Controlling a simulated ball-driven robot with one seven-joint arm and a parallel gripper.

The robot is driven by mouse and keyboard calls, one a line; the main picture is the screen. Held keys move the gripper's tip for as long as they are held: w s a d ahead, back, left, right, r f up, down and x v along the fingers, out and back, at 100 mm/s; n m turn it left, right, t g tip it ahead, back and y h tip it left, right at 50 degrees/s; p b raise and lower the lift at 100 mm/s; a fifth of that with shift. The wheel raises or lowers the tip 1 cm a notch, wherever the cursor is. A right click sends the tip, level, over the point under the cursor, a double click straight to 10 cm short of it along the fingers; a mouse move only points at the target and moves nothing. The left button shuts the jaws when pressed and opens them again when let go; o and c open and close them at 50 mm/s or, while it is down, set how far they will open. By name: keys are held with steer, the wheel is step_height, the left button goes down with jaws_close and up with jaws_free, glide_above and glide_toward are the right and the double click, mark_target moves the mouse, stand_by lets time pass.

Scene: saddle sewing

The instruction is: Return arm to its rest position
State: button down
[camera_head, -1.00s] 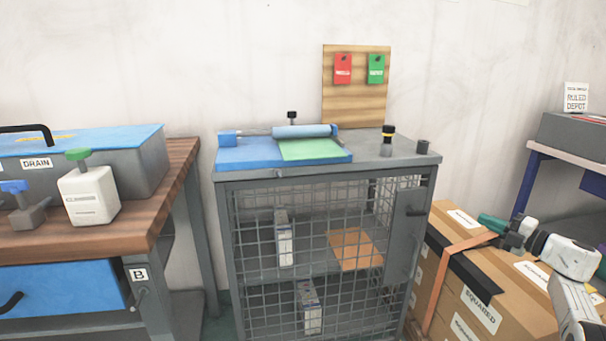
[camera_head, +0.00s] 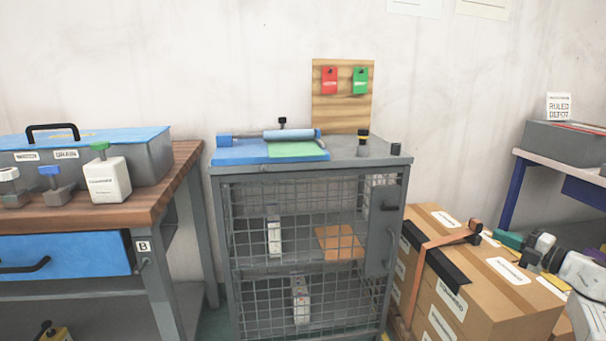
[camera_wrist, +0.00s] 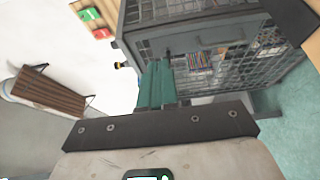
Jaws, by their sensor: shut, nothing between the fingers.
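My arm (camera_head: 585,272) shows at the lower right of the head view, white and dark grey, in front of the strapped cardboard boxes. My gripper (camera_head: 510,240) has teal fingers and points left, over or beside the boxes; the exact gap cannot be told. In the wrist view the teal fingers (camera_wrist: 155,85) are together with nothing between them. Behind them stands the grey mesh cabinet (camera_wrist: 190,40).
The mesh cabinet (camera_head: 225,220) stands in the middle, with a blue mat (camera_head: 235,152) and a roller on top. Strapped cardboard boxes (camera_head: 480,290) stand right of it. A wooden workbench (camera_head: 160,205) is at left, and a pale table (camera_head: 560,160) at far right.

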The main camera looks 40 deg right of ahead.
steer(key=w+a+f+m+h, duration=0.1)
steer(key=w+a+m+h, duration=0.15)
steer(key=w, duration=0.45)
steer(key=w+a+f+m+h, duration=0.1)
steer(key=w+a+m+h, duration=0.1)
steer(key=w+m+h, duration=0.3)
steer(key=w+a+f+m+g+h, duration=0.35)
steer(key=w+a+f+m, duration=0.2)
steer(key=a, duration=0.25)
steer(key=s+a+f+m+g+y, duration=0.25)
steer(key=a+f, duration=0.25)
steer(key=a, duration=0.5)
steer(key=s+a+f+m+g+y, duration=0.1)
steer(key=s+a+f+g+y, duration=0.15)
steer(key=a+f, duration=0.55)
steer(key=s+a+f+m+g+y, duration=0.2)
steer(key=a+f+g+y, duration=0.1)
steer(key=a, duration=0.9)
steer(key=s+a+n+g+y, duration=0.2)
steer(key=s+a+g+y, duration=0.35)
steer(key=s+a, duration=1.05)
step_height(320, 180, up, 24)
steer(key=p, duration=2.4)
steer(key=shift+s+a+p, duration=0.15)
steer(key=shift+a+p, duration=0.1)
steer(key=shift+p, duration=0.1)
